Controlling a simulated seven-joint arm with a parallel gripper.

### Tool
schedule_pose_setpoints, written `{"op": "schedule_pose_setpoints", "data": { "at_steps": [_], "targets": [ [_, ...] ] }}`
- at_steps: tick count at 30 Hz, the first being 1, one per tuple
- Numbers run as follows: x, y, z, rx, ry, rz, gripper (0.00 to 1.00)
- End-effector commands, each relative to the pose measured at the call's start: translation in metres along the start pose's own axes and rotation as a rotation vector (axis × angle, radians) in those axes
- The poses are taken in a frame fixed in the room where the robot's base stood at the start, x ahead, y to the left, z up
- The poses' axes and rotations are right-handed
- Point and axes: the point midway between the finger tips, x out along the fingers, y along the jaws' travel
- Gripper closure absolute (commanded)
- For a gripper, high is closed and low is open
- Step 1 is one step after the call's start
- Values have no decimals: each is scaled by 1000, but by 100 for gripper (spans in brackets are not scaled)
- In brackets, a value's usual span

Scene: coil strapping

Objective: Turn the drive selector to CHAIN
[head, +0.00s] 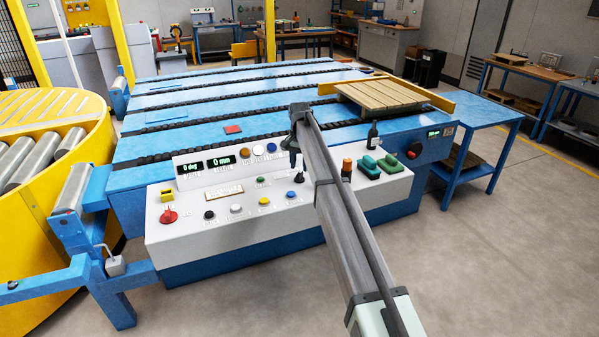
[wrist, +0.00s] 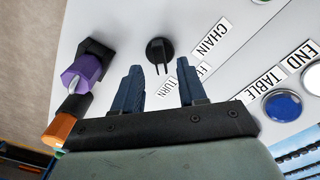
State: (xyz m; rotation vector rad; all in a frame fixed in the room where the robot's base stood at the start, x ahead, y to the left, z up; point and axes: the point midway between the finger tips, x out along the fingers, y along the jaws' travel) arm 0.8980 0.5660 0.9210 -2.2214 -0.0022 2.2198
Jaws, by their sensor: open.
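The drive selector (wrist: 160,50) is a round black knob with a narrow raised bar on the white panel in the wrist view. Its bar points down the picture, toward the TURN label (wrist: 168,88). The CHAIN label (wrist: 210,40) is up and to the right of the knob, with a partly hidden label between them. My gripper (wrist: 160,65) is open, its two blue fingers apart on either side of the bar's line, with nothing held. I cannot tell their height above the panel. In the head view my gripper (head: 292,148) is over the console, and the selector is hard to make out.
In the wrist view a purple knob (wrist: 82,72) and an orange part stand left of the fingers. A blue button (wrist: 283,105) is at right, by the END and TABLE labels. The white console (head: 225,215) carries several buttons, a red knob (head: 168,214) and green controls (head: 380,164).

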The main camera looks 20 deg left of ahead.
Motion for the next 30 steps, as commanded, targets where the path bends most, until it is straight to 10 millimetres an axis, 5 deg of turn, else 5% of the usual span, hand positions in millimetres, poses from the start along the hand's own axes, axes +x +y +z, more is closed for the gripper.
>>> {"op": "schedule_pose_setpoints", "data": {
  "at_steps": [9,20,30],
  "targets": [
    [32,0,0,0,0,0,58],
    [36,0,0,0,0,0,58],
    [35,0,0,0,0,0,89]
  ]
}}
